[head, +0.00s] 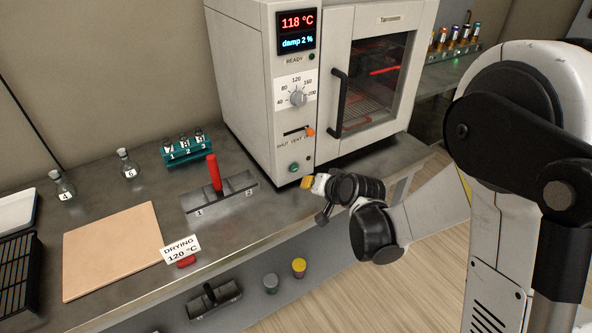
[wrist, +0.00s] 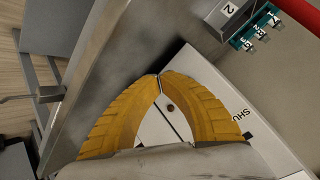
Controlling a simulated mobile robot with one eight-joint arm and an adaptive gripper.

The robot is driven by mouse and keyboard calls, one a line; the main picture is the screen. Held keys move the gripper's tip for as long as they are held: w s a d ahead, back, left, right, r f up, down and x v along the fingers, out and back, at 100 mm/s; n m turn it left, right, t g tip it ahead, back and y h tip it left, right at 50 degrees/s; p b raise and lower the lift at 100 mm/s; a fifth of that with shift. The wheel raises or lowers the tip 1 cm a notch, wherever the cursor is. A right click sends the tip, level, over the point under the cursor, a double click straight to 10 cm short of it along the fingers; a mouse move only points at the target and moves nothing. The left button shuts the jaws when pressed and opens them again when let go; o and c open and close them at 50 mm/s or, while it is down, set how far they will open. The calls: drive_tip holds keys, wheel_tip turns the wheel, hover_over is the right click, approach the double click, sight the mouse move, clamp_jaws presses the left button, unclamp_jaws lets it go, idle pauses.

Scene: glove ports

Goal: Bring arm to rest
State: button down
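My gripper (head: 307,183) is in front of the lower front of the drying oven (head: 250,75), above the front part of the bench. In the wrist view its yellow fingers (wrist: 159,75) meet at the tips, with nothing seen between them. My arm reaches in from the right, bent, with its links beside the oven's door side. The oven display reads 118 °C and damp 2 %, and the door (head: 378,85) looks shut. I cannot tell whether the fingertips touch the oven.
A teal rack (head: 187,150) holds vials, flasks (head: 62,186) stand at left, and a tan board (head: 113,250) lies in front. A DRYING 120 °C sign (head: 180,249) is at the front edge.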

drive_tip(key=shift+s+d, duration=0.75)
drive_tip(key=shift+s, duration=0.35)
drive_tip(key=shift+d+r, duration=0.1)
drive_tip(key=shift+r, duration=0.15)
drive_tip(key=s+d+r+h, duration=0.2)
drive_tip(key=s+d+r, duration=0.5)
drive_tip(key=s+r, duration=0.2)
drive_tip(key=s+d+r+g+h, duration=0.1)
drive_tip(key=s+d, duration=0.3)
drive_tip(key=s, duration=0.3)
drive_tip(key=s+d+r+n+g+h, duration=0.1)
drive_tip(key=s+d, duration=0.3)
drive_tip(key=s, duration=0.4)
drive_tip(key=shift+d+r+n+h, duration=0.2)
drive_tip(key=shift+r+n+h, duration=0.1)
drive_tip(key=shift+h, duration=0.2)
